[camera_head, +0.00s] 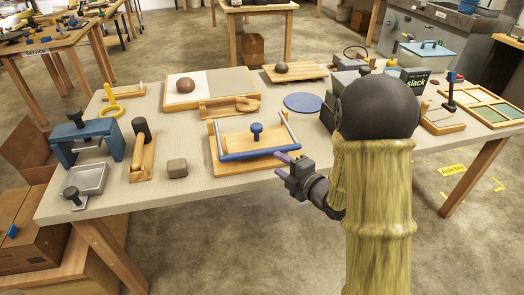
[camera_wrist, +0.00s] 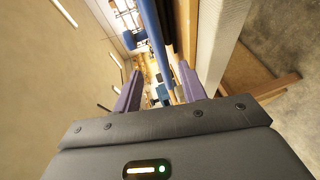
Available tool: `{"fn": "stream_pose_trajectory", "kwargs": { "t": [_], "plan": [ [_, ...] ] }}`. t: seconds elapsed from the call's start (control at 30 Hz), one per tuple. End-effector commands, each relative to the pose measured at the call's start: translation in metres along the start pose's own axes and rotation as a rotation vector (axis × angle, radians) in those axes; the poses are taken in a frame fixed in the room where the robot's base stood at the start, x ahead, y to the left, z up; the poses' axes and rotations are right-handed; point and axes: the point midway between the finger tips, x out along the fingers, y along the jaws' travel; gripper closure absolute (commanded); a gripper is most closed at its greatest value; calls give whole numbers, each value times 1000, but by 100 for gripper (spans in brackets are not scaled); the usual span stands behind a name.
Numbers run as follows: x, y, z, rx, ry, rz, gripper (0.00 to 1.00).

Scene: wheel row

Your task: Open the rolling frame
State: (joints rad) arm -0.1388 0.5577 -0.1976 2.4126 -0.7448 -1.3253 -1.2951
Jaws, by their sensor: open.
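The rolling frame (camera_head: 238,163) is a pale wooden board near the table's front edge, with two metal side rails and a blue knob (camera_head: 257,131) standing on it. A blue bar (camera_head: 255,153) lies across its front, joining the front ends of the rails. My gripper (camera_head: 281,165) is open and empty, with purple fingers just off the bar's right end. In the wrist view the blue bar (camera_wrist: 156,38) runs away between and beyond the fingertips (camera_wrist: 158,80). I cannot tell if they touch it.
The floor in front of the table is clear.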

Motion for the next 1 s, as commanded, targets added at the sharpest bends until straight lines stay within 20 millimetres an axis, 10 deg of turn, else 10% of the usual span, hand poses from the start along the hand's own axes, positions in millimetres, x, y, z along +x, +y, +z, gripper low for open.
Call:
{"fn": "stream_pose_trajectory", "kwargs": {
  "t": [0.5, 0.9, 1.0],
  "plan": [
    [87, 0, 0, 1, 1, 0, 59],
    [96, 0, 1, 2, -3, 0, 59],
    [96, 0, 1, 2, -3, 0, 76]
  ]
}}
